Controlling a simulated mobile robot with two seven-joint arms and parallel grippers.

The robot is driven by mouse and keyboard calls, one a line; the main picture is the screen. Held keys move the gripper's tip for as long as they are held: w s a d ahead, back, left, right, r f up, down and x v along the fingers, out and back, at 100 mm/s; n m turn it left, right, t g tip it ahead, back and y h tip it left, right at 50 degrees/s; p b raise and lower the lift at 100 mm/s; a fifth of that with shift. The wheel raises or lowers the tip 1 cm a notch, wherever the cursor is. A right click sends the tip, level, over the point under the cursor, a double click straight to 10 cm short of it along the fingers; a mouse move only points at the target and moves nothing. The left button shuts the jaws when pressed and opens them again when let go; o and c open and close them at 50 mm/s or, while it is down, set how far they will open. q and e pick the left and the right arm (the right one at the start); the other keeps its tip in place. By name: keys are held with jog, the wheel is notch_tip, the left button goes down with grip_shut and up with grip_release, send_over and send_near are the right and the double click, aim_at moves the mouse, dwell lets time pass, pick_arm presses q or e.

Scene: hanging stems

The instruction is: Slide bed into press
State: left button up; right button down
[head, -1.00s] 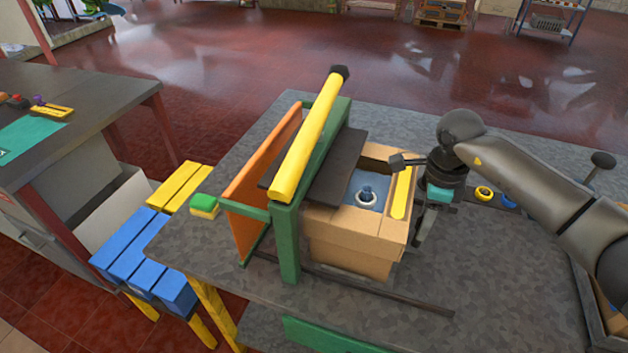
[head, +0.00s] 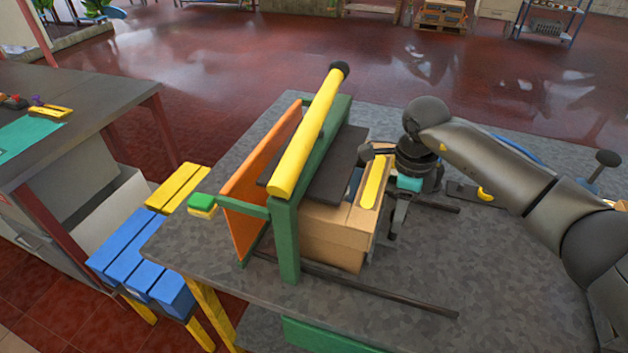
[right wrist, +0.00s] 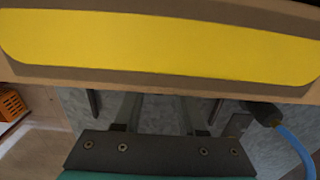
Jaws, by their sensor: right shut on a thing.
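The bed (head: 333,234) is a tan wooden box with a yellow strip (head: 373,183) along its right end. Its left part is inside the press (head: 289,240), a green frame with a long yellow bar, a dark plate and an orange panel. My right gripper (head: 382,153) is at the bed's right end and shut on it; the grip itself is partly hidden. The yellow strip also fills the top of the right wrist view (right wrist: 160,45). My left gripper is not in view.
Dark rails (head: 375,293) run along the grey tabletop (head: 480,270) under and beside the bed. Blue blocks (head: 145,265) and yellow blocks (head: 178,186) stand left of the table. Another bench (head: 75,95) is farther left.

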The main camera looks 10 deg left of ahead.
aim_at(380, 181)
jog(key=shift+a, duration=0.15)
jog(key=shift+w+a+b, duration=0.2)
jog(key=shift+a+b, duration=0.15)
jog(key=shift+a, duration=0.4)
jog(key=shift+w+a+b, duration=0.15)
jog(key=shift+a+b, duration=0.25)
jog(key=shift+a, duration=0.3)
jog(key=shift+w+a+b, duration=0.2)
jog(key=shift+a+b, duration=0.15)
jog(key=shift+a, duration=0.4)
jog(key=c, duration=0.6)
grip_release()
jog(key=shift+a, duration=0.15)
jog(key=o, duration=0.6)
notch_tip(380, 181, up, 8)
jog(key=p, duration=0.5)
